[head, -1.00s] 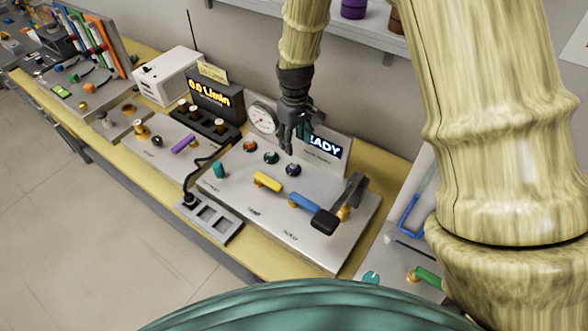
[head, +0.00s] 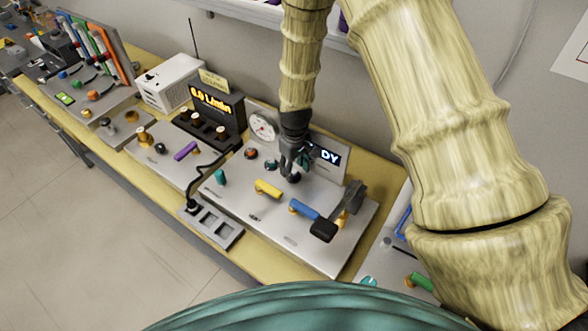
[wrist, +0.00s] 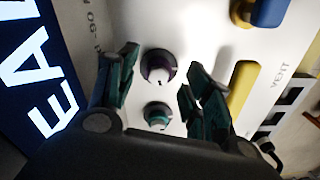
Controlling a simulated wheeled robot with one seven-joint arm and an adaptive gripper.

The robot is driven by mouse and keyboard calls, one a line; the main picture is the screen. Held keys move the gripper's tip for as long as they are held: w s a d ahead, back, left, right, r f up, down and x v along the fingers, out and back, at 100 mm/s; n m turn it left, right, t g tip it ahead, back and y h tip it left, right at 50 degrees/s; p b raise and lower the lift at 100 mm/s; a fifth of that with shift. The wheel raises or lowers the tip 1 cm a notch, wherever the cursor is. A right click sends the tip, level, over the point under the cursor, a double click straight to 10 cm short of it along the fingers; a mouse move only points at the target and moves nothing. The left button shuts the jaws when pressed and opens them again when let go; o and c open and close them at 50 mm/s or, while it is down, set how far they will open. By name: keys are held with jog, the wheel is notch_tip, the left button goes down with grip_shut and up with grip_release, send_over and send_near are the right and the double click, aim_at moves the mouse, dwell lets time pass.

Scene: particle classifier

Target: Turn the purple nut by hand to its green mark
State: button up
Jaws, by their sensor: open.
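The purple nut (wrist: 158,66) is a round, dark-rimmed knob on the pale panel. In the wrist view it lies between the two fingers of my gripper (wrist: 162,62), with a gap on each side. The fingers are open and hold nothing. In the head view my gripper (head: 291,170) is low over the panel at the purple nut (head: 294,179), which it mostly hides. I cannot make out a green mark on the panel. How far the fingertips are above the panel is unclear.
A teal knob (wrist: 157,115) sits close beside the purple nut, near my palm. A yellow handle (head: 268,188) and a blue handle (head: 304,208) lie in front. A black-handled lever (head: 325,229) is at right.

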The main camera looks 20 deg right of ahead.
jog(key=shift+f, duration=0.95)
jog(key=c, duration=1)
